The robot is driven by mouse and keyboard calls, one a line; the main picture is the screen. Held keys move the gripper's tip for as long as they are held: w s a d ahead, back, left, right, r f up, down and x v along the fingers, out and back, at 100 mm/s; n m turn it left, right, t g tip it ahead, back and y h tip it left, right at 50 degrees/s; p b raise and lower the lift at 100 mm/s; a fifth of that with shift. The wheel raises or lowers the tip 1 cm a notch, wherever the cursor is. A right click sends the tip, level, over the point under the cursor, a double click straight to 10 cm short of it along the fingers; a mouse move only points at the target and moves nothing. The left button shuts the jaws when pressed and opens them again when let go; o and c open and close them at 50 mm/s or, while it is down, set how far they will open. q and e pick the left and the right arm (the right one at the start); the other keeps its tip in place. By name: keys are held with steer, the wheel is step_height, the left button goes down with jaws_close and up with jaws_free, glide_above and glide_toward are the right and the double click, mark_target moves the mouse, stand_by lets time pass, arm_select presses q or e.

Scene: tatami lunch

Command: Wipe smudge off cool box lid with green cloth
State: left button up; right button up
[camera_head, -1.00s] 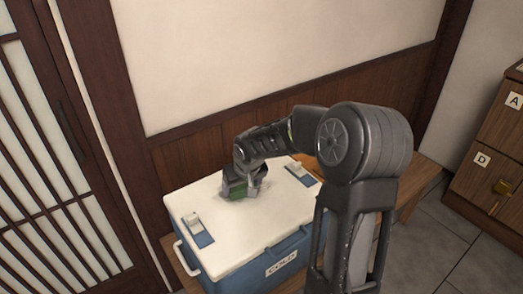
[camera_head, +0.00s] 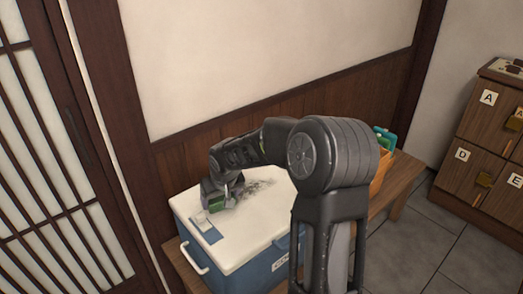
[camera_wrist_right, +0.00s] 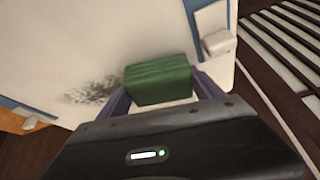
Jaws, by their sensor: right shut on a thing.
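The blue cool box (camera_head: 262,264) with a white lid (camera_head: 235,245) stands on a wooden bench. A dark grey smudge (camera_head: 258,187) lies on the lid; it also shows in the right wrist view (camera_wrist_right: 92,90). My right gripper (camera_head: 219,203) is shut on the green cloth (camera_head: 217,202), low over the lid near its left latch. In the right wrist view the folded green cloth (camera_wrist_right: 158,80) sits between the fingers, beside the smudge. I cannot tell whether it touches the lid. My left gripper is not in view.
White latches (camera_head: 201,219) sit on blue plates at the lid's ends. An orange container (camera_head: 380,172) with a teal item (camera_head: 385,138) stands on the bench (camera_head: 403,178) behind my arm. A lettered wooden cabinet (camera_head: 480,150) is at right. A wall backs the bench; a slatted screen is at left.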

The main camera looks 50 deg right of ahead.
steer(key=shift+w+a+r+p, duration=0.1)
steer(key=shift+r+p, duration=0.1)
steer(key=shift+r, duration=0.3)
steer(key=shift+a+r+p, duration=0.1)
steer(key=shift+r+p, duration=0.05)
steer(key=shift+r, duration=0.35)
steer(key=shift+d+r+p, duration=0.35)
steer(key=shift+r+p, duration=0.15)
steer(key=shift+r, duration=0.05)
steer(key=shift+a+r+p, duration=0.1)
steer(key=shift+r+p, duration=1.35)
steer(key=shift+r, duration=0.85)
